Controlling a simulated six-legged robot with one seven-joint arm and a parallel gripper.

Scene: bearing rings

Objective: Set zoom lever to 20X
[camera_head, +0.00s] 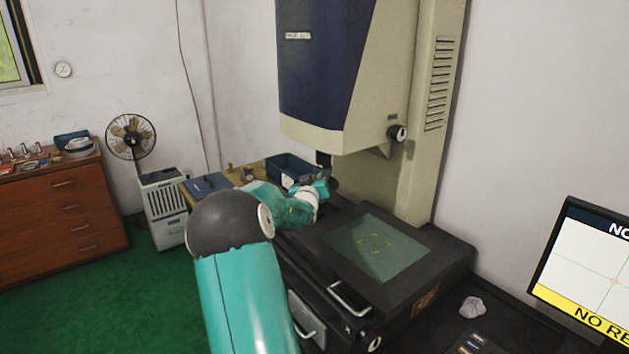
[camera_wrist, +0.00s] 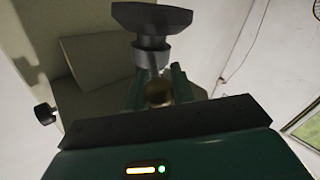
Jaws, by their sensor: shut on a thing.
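The measuring machine has a dark blue and cream head (camera_head: 325,60) with a dark lens barrel (camera_head: 323,159) below it. The barrel also shows in the wrist view (camera_wrist: 148,45), with a wide dark top and a grey lower ring. My gripper (camera_head: 328,184) is just under the barrel, with the teal arm reaching in from the left. In the wrist view my gripper (camera_wrist: 157,78) has its two green fingers shut on a thin lever at the barrel, apparently the zoom lever (camera_wrist: 155,68). A round brass-coloured part (camera_wrist: 158,93) shows between the fingers. The scale marks are not readable.
The glass stage (camera_head: 375,247) lies below and right of my gripper. A cream column (camera_head: 425,120) with a black knob (camera_head: 398,133) stands behind. A blue bin (camera_head: 288,167) is close behind my wrist. A monitor (camera_head: 590,270) stands at the right.

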